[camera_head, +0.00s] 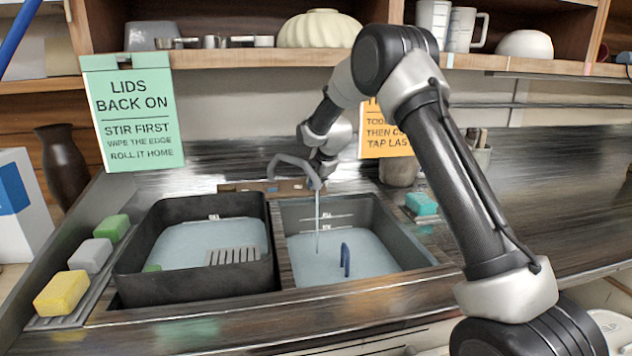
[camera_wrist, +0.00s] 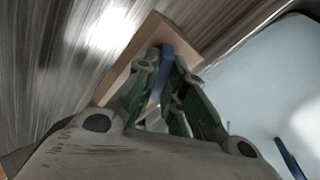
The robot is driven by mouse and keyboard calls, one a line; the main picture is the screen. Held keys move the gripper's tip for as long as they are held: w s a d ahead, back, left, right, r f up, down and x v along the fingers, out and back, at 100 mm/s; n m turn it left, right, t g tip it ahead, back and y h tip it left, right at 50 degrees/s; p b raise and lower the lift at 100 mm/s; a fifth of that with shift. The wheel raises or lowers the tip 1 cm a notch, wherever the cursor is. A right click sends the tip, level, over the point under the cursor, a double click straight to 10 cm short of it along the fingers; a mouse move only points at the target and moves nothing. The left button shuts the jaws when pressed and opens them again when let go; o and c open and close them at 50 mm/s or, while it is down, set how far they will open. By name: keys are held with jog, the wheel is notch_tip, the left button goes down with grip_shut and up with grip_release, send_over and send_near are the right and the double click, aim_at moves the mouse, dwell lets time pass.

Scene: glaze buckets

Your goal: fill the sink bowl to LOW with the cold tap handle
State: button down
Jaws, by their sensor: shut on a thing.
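The tap spout (camera_head: 296,168) arches over the right sink bowl (camera_head: 395,222), and a thin water stream (camera_head: 317,222) runs down from it. Pale blue water (camera_head: 370,255) covers the bowl floor. Two marked lines show on the bowl's back wall; the surface looks close below the lower one, whose lettering is too small to read surely. My gripper (camera_head: 322,172) is at the tap, right behind the spout. In the wrist view my gripper (camera_wrist: 163,90) is shut on the blue cold tap handle (camera_wrist: 166,62), mostly hidden between the fingers, above a tan block.
A dark tub (camera_head: 130,262) with water and a slotted grey piece stands on the left. Sponges line the left edge. Signs and a crowded shelf (camera_head: 230,58) are behind. The right counter is mostly clear.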

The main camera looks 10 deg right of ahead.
jog(key=shift+m+t, duration=0.3)
jog(key=shift+m, duration=2)
jog(key=c, duration=1.5)
grip_release()
jog(key=v, duration=0.7)
jog(key=shift+s, duration=0.2)
jog(key=shift+r, duration=0.3)
